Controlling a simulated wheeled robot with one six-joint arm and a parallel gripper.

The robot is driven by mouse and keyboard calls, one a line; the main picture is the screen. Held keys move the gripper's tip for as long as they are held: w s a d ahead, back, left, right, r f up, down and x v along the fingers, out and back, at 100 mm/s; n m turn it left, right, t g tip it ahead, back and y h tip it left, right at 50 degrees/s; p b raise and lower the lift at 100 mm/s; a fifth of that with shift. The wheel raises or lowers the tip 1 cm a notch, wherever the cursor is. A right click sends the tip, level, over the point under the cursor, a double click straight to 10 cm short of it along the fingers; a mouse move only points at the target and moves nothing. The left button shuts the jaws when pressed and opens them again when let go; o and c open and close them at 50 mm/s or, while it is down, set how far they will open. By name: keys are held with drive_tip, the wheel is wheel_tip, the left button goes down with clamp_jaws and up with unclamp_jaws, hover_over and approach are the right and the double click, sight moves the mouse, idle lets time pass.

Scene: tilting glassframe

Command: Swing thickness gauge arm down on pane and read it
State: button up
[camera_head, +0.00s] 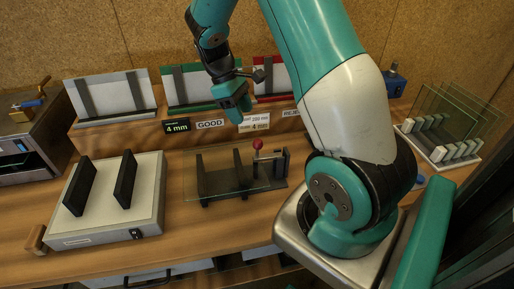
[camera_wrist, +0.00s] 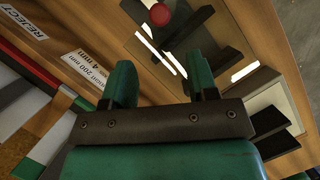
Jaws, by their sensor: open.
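A clear glass pane (camera_head: 220,179) lies on black supports on the wooden bench; it also shows in the wrist view (camera_wrist: 148,52). The thickness gauge (camera_head: 284,162) stands at the pane's right end, with a red ball knob (camera_head: 257,144) on its arm. The knob shows at the top of the wrist view (camera_wrist: 160,14). I cannot tell whether the arm touches the pane. My gripper (camera_head: 241,119) is open and empty, above and behind the pane; its fingers (camera_wrist: 160,78) point toward the knob, apart from it. A small black display (camera_head: 177,126) reads 4 mm.
Slotted racks with grey, green and red backs stand behind, labelled GOOD (camera_head: 210,124) and REJECT (camera_head: 291,113). A white card (camera_head: 254,121) reads 200 mm, 4 mm. A grey box (camera_head: 103,203) with two black uprights sits left. A rack of glass panes (camera_head: 452,112) stands right.

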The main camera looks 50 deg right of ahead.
sight(257, 149)
drive_tip(key=p+x, duration=0.2)
drive_tip(key=x, duration=1.1)
drive_tip(key=shift+f+p, duration=0.15)
drive_tip(key=shift+p, duration=0.15)
